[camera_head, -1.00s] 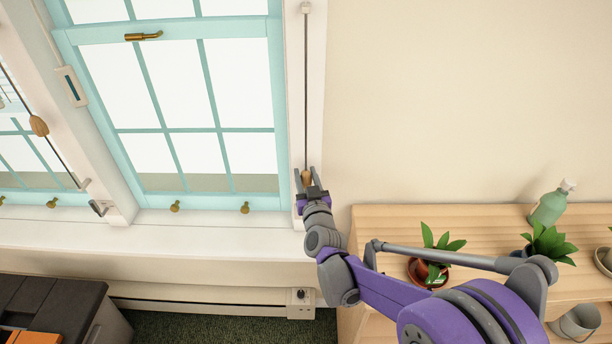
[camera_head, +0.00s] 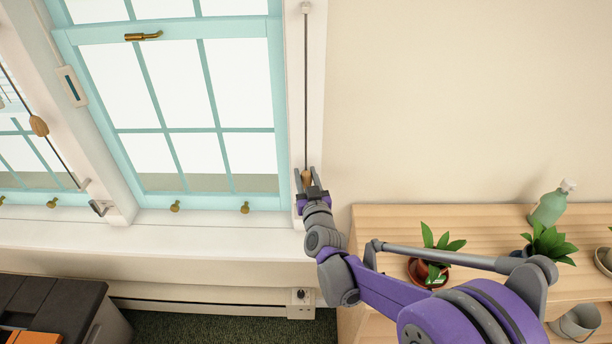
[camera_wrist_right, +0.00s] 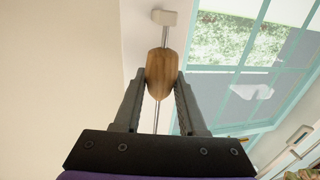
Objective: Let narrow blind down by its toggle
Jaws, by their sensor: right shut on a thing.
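A wooden toggle (camera_wrist_right: 162,72) hangs on a thin cord at the right side of the window frame. In the head view the toggle (camera_head: 307,177) shows just above the window sill, and its cord (camera_head: 306,90) runs straight up to a small white bracket (camera_head: 305,8). My right gripper (camera_head: 308,182) is shut on the toggle. In the right wrist view both fingers of the gripper (camera_wrist_right: 162,88) press on the toggle's sides. The narrow blind itself cannot be made out. My left gripper is not in view.
Another wooden toggle (camera_head: 39,126) hangs on a slanting cord at the far left. A wooden shelf (camera_head: 385,225) with a potted plant (camera_head: 430,270) and a green bottle (camera_head: 548,205) stands to the right, under my arm. A dark cabinet (camera_head: 50,295) is at lower left.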

